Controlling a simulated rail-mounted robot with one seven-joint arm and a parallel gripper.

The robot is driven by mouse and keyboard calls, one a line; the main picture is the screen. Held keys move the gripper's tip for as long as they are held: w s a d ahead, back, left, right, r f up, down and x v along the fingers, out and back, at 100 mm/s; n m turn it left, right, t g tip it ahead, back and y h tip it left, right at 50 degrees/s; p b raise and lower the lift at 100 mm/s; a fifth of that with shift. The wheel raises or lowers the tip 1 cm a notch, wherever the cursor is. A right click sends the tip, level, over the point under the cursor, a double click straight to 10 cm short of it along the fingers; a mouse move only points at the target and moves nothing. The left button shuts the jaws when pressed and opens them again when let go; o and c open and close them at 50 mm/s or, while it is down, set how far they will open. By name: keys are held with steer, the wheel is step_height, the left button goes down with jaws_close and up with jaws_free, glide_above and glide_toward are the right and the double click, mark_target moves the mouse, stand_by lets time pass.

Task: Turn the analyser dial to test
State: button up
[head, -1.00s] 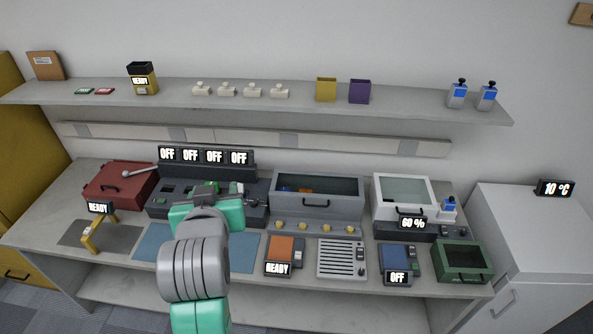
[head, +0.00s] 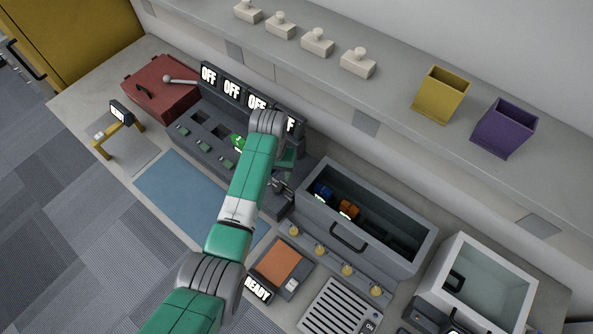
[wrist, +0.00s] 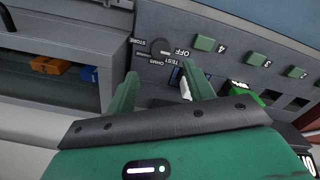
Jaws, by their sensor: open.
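The analyser (head: 195,140) is a long dark grey unit with a row of OFF displays along its back. Its dial (wrist: 162,47) shows in the wrist view on the panel ahead of the fingers, ringed by labels including STORE, OFF and TEST. The dial's pointer is too small to read. In the head view my arm and gripper hide much of the analyser's right end. My gripper (wrist: 160,72) is open and empty, its two green fingers pointing at the panel just short of the dial labels. It also shows in the head view (head: 281,183).
A green radio (wrist: 245,98) sits in an analyser bay beside the right finger. Numbered green buttons (wrist: 204,43) line the panel. A grey open-topped bin (head: 415,255) holding blue and orange items stands right of the analyser. A blue mat (head: 180,190) lies in front.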

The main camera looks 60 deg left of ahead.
mark_target(277, 187)
steer(key=f, duration=0.2)
steer(key=f+b, duration=0.1)
steer(key=f, duration=0.3)
steer(key=shift+s+d+f, duration=0.1)
steer(key=shift+s+f, duration=0.15)
steer(key=shift+f, duration=0.65)
steer(key=shift+w, duration=0.1)
steer(key=c, duration=1)
steer(key=shift+o, duration=0.2)
steer(key=m, duration=0.4)
steer(key=shift+m, duration=2.3)
